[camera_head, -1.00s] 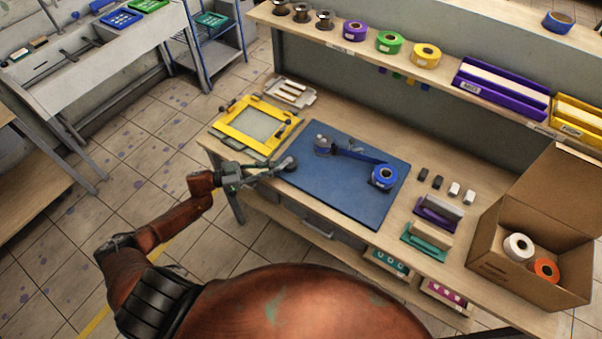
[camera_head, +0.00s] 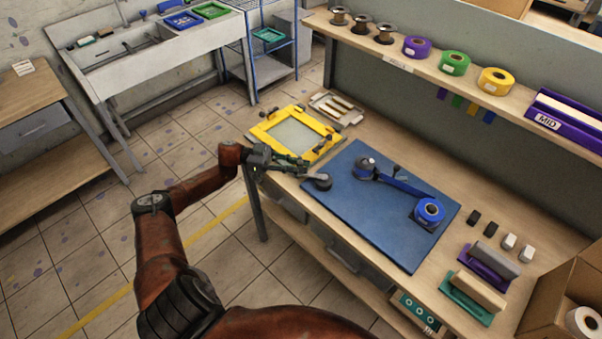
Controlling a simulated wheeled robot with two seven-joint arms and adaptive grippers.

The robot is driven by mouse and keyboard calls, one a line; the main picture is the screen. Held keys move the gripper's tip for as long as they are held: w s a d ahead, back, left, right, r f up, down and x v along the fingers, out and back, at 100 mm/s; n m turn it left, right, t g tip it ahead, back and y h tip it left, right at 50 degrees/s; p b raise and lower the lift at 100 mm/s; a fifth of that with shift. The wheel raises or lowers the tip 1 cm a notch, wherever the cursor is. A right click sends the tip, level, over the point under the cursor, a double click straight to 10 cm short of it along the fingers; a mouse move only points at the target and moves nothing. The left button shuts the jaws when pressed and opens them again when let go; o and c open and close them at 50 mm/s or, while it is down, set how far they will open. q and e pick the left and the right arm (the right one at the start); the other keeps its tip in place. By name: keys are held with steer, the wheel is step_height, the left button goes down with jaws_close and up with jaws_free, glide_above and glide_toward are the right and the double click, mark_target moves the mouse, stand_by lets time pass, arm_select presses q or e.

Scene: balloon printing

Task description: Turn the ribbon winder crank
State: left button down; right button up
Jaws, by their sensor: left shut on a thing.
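The ribbon winder (camera_head: 366,168) is a small grey and blue device on the blue mat (camera_head: 350,215). A blue ribbon runs from it to the blue ribbon roll (camera_head: 429,211) at the mat's right side. A small dark knob at the winder may be its crank; it is too small to tell. My left gripper (camera_head: 292,171) is at the mat's left edge, left of the winder and apart from it. It is shut on a grey round-ended piece (camera_head: 319,182) that lies over the mat's left corner. My right gripper is not in view.
A yellow frame (camera_head: 268,132) and a tray of tools (camera_head: 334,108) lie behind my left gripper. Spools and tape rolls (camera_head: 452,63) line the shelf above.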

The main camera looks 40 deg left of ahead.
arm_select(q)
steer(key=shift+w+a+b, duration=0.2)
steer(key=shift+w+b, duration=0.1)
steer(key=shift+w, duration=0.2)
steer(key=shift+w+a+b, duration=0.15)
steer(key=shift+w+b, duration=0.15)
steer(key=shift+w, duration=0.15)
steer(key=shift+w, duration=0.1)
steer(key=c, duration=1.8)
jaws_free()
steer(key=shift+v, duration=5.95)
